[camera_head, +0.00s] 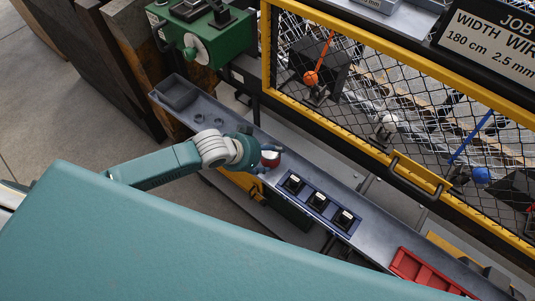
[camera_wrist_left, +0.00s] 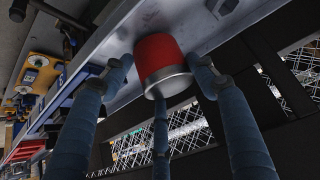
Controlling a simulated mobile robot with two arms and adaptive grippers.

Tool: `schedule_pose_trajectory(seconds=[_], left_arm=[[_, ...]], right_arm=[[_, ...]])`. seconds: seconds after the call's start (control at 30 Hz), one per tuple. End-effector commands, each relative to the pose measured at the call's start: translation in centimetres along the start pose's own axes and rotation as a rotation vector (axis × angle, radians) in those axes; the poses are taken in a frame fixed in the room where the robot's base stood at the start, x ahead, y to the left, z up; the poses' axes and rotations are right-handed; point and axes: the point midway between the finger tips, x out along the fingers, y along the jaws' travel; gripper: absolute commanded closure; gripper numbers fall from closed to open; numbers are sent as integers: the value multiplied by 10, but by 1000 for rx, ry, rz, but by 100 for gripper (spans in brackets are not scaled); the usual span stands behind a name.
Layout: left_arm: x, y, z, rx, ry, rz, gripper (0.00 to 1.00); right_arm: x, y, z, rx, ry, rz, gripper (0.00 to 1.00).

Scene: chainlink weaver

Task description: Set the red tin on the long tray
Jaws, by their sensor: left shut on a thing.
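The red tin (camera_head: 271,160) is in my left gripper (camera_head: 269,157), over the middle of the long grey tray (camera_head: 379,240) in the head view. In the left wrist view the tin (camera_wrist_left: 160,60) is a short red cylinder with a silver band at one end. The blue-grey fingers of my left gripper (camera_wrist_left: 162,72) are closed around its sides. The metal surface of the tray (camera_wrist_left: 112,48) lies just beyond the tin. I cannot tell whether the tin touches it. My right gripper is not in view.
A blue holder (camera_head: 304,207) with several black switch-like blocks sits right of the tin. A red bin (camera_head: 425,272) is farther along. A dark compartment (camera_head: 177,93) fills the tray's left end. A yellow-framed mesh guard (camera_head: 375,95) stands behind. My teal body covers the foreground.

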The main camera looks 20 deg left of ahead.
Motion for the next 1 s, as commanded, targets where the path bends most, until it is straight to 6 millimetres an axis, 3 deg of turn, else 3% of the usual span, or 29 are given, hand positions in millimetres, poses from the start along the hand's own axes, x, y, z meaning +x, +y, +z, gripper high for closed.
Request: schedule_pose_trajectory(seconds=[0.37, 0.4, 0.5, 0.83, 1.0], left_arm=[[6, 0, 4, 0, 3, 0, 75], [6, 0, 5, 0, 1, 0, 38], [6, 0, 5, 0, 1, 0, 24], [3, 0, 4, 1, 0, 0, 24], [-20, 0, 5, 2, 1, -1, 24]], right_arm=[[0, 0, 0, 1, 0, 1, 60], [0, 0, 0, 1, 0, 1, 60], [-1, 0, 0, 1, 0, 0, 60], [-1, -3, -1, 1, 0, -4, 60], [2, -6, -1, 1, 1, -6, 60]])
